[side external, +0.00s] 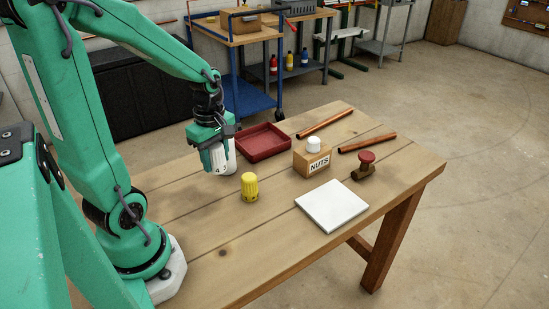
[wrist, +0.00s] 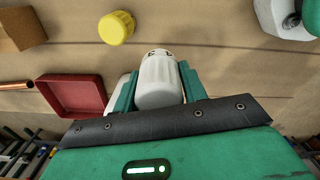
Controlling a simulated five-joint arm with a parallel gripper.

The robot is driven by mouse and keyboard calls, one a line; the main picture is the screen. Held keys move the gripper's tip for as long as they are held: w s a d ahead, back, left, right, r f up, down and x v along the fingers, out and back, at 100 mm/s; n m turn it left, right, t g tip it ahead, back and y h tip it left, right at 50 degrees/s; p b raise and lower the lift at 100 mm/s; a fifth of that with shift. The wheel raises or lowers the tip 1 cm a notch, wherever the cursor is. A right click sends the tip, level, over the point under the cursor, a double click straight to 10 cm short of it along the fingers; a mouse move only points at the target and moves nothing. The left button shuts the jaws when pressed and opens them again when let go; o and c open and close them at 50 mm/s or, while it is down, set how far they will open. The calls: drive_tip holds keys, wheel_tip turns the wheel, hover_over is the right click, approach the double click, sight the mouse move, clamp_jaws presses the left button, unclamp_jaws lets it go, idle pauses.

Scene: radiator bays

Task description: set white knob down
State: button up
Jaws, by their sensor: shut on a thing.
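The white knob (side external: 222,156) is in my gripper (side external: 217,147), low over the wooden table, with dark marks on its side. In the wrist view the knob (wrist: 158,80) sits between the two green fingers of my gripper (wrist: 156,88), which is shut on it. I cannot tell whether the knob's lower end touches the table. A yellow knob (side external: 250,187) stands upright on the table, right of and nearer than my gripper in the side view. It also shows at the top of the wrist view (wrist: 116,27).
A red tray (side external: 262,153) lies just behind my gripper. The table's near left area is clear.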

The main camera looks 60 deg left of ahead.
drive_tip(key=d+m, duration=0.3)
drive_tip(key=d, duration=2.3)
drive_tip(key=shift+s, duration=0.35)
drive_tip(key=shift+r, duration=0.1)
hover_over(279, 229)
wheel_tip(279, 229, down, 7)
drive_tip(key=shift+f, duration=2)
drive_tip(key=shift+f, duration=0.1)
